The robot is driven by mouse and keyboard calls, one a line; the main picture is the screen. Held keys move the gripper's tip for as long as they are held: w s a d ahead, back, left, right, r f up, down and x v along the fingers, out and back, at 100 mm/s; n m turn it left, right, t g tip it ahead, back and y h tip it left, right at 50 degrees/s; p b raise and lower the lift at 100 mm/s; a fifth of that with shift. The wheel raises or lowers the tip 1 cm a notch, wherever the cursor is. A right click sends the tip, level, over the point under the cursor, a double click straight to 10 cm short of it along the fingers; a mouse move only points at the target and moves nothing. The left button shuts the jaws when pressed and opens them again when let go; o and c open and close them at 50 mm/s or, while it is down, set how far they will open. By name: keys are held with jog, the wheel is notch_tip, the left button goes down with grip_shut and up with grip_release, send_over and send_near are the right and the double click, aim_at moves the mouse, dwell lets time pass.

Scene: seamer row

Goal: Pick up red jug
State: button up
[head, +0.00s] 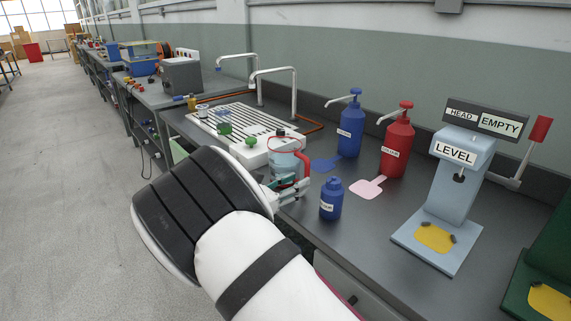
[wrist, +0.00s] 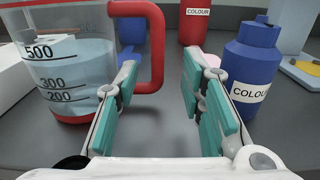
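The red jug (head: 286,161) is a clear measuring jug with a red rim, base and handle, standing on the grey bench and holding pale liquid. In the wrist view the jug (wrist: 75,75) fills the left side, with its red handle (wrist: 156,50) toward the middle. My gripper (wrist: 160,78) is open, with teal-padded fingers. The handle's upright bar shows between the two fingers, the left finger overlapping the handle's opening. I see a gap to the right finger and no clear grip. In the head view my gripper (head: 289,189) is beside the handle, partly hidden by my arm.
A small blue bottle (head: 331,198) stands close to the right finger. Blue (head: 350,131) and red (head: 396,148) pump bottles stand behind. A white slotted tray (head: 238,124) is left of the jug, and a level stand (head: 452,190) is at the right.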

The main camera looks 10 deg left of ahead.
aim_at(307, 175)
jog(key=x, duration=0.2)
jog(key=b+x, duration=0.1)
jog(key=x, duration=0.2)
jog(key=shift+w+a+r, duration=0.1)
jog(key=shift+w+r, duration=0.05)
jog(key=shift+r, duration=0.05)
grip_shut()
